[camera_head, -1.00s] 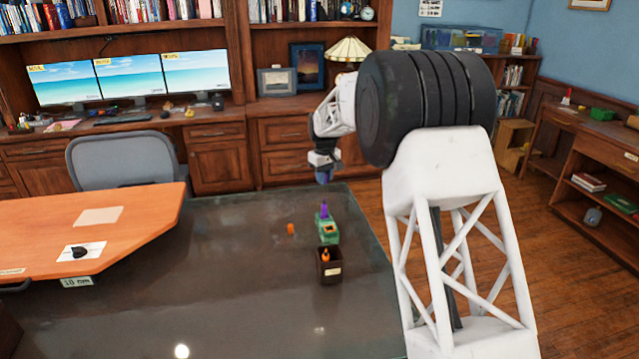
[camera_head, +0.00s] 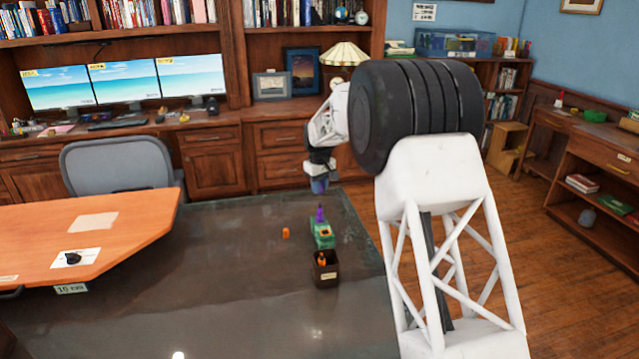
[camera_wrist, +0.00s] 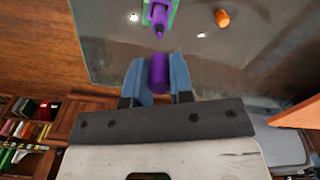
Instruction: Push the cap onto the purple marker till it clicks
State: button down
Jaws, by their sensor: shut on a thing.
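My gripper (camera_head: 319,186) has blue fingers and hangs above the glass table, just behind and above the purple marker (camera_head: 320,214). In the wrist view my gripper (camera_wrist: 159,75) is shut on a purple cap (camera_wrist: 159,72) between its fingers. The marker stands upright in a green holder (camera_head: 322,236), with its tip up. In the wrist view the marker (camera_wrist: 158,17) is ahead of the fingers and in line with the cap, with a gap between them. The cap is hard to make out in the head view.
A small orange piece (camera_head: 286,233) lies on the glass table (camera_head: 220,290), left of the holder. A dark box (camera_head: 326,270) with an orange item stands in front of the holder. An orange-brown desk (camera_head: 90,225) is at left. The table's middle is clear.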

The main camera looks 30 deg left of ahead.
jog(key=shift+f, duration=1.7)
jog(key=shift+f, duration=1.6)
dwell(1.7)
jog(key=shift+c, duration=2.2)
grip_release()
jog(key=shift+r, duration=0.2)
jog(key=shift+r, duration=3.25)
